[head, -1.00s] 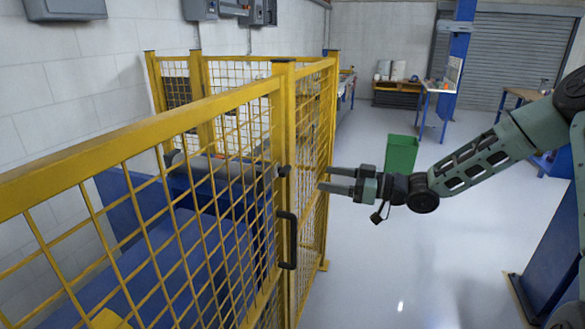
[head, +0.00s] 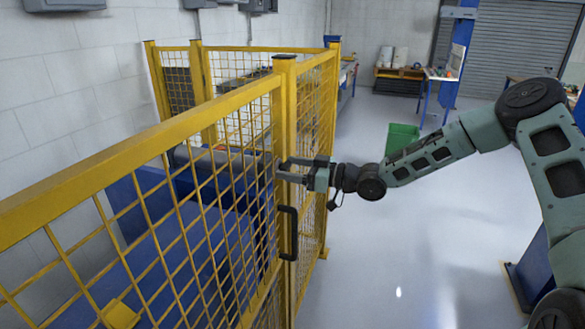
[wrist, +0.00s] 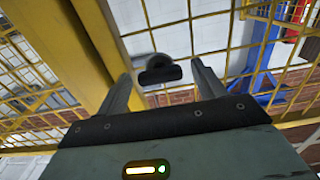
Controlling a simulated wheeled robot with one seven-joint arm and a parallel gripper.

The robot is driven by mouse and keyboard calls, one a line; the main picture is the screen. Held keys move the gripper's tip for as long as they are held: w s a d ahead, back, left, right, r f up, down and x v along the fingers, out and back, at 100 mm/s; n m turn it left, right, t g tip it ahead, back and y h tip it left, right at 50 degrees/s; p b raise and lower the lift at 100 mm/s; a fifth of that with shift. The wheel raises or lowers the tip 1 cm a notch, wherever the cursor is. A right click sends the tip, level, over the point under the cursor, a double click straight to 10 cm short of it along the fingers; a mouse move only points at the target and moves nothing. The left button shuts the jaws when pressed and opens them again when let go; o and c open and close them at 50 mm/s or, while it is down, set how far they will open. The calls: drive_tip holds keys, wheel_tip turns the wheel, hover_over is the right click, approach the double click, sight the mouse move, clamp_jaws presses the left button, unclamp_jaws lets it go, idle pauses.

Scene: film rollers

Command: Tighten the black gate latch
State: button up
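The black gate latch (wrist: 160,75) is a small dark bar in the wrist view. It appears between my two fingertips, with clear gaps on both sides. I cannot tell how far ahead of the fingertips it is. In the head view my gripper covers the latch's place on the yellow gate post (head: 284,110). My gripper (head: 281,170) reaches in from the right with its fingertips at that post. In the wrist view my gripper (wrist: 161,72) is open and its fingers hold nothing.
A black pull handle (head: 291,233) is on the gate just below my gripper. Yellow mesh fence panels (head: 190,220) enclose blue machinery with a grey roller (head: 222,158).

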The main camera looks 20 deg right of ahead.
drive_tip(key=c, duration=0.8)
drive_tip(key=shift+m, duration=0.4)
drive_tip(key=m, duration=0.3)
drive_tip(key=m+p, duration=0.1)
drive_tip(key=m, duration=0.3)
drive_tip(key=shift+m, duration=0.3)
drive_tip(key=m+p, duration=0.1)
drive_tip(key=m, duration=0.3)
drive_tip(key=shift+r, duration=0.1)
drive_tip(key=shift+m+p, duration=0.85)
drive_tip(key=shift+m, duration=1.55)
